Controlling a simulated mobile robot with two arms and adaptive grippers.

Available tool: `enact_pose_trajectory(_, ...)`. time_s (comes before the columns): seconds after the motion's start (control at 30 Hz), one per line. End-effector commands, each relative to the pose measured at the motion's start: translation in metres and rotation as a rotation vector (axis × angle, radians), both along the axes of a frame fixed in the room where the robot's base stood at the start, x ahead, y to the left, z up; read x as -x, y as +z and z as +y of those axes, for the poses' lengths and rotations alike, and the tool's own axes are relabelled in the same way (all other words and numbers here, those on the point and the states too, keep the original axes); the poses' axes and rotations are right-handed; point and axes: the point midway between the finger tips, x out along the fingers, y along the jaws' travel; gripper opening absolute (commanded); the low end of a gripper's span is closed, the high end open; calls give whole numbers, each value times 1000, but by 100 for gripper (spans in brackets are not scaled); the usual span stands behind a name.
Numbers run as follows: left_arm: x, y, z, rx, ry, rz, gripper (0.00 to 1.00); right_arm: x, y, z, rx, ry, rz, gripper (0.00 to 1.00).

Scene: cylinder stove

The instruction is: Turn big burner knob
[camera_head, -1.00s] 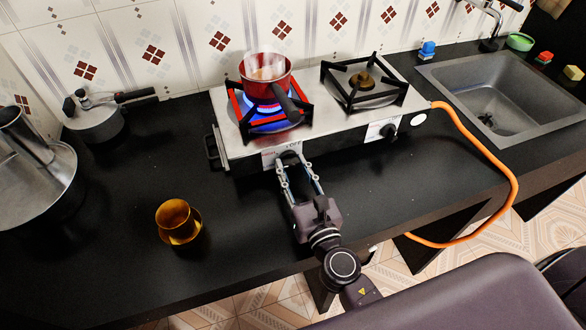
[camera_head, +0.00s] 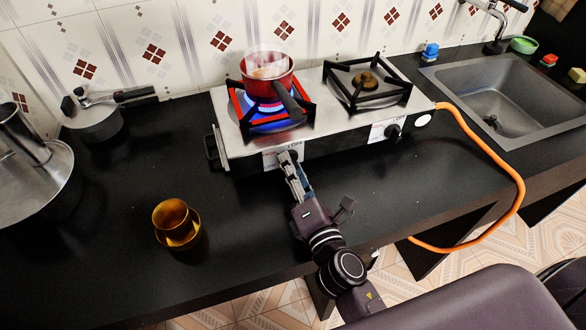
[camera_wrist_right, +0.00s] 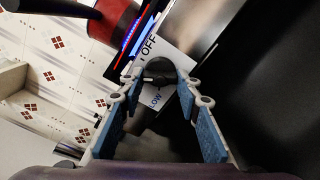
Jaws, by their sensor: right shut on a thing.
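The two-burner stove (camera_head: 318,96) stands on the black counter. Its left burner, with a red-lit grate, shows a blue flame (camera_head: 264,120) under a steaming red pot (camera_head: 258,88). The left burner's dark knob (camera_wrist_right: 159,68) is on the front panel, between OFF and LOW labels in the right wrist view. My right gripper (camera_head: 291,160) is shut on this knob, with its fingers seen nearly edge-on in the head view. The fingers hide most of the knob there. The other burner's knob (camera_head: 393,131) is at the right. My left gripper is not in view.
An amber cup (camera_head: 176,222) stands on the counter left of my right arm. Metal pots (camera_head: 95,118) are at the far left. An orange hose (camera_head: 497,157) curves from the stove's right end over the counter's front edge. A sink (camera_head: 515,100) is at the right.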

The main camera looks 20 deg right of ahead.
Motion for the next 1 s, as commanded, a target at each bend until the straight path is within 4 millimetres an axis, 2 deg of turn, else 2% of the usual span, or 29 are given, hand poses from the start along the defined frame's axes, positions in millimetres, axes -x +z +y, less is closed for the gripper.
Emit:
enact_pose_trajectory(0.2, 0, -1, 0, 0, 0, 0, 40, 0, 1, 0, -201, -1, 7, 7)
enact_pose_trajectory(0.5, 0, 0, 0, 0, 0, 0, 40, 0, 2, 0, -414, -2, 14, 7)
enact_pose_trajectory(1.0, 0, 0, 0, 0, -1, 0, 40, 0, 2, 0, -545, -1, 19, 7)
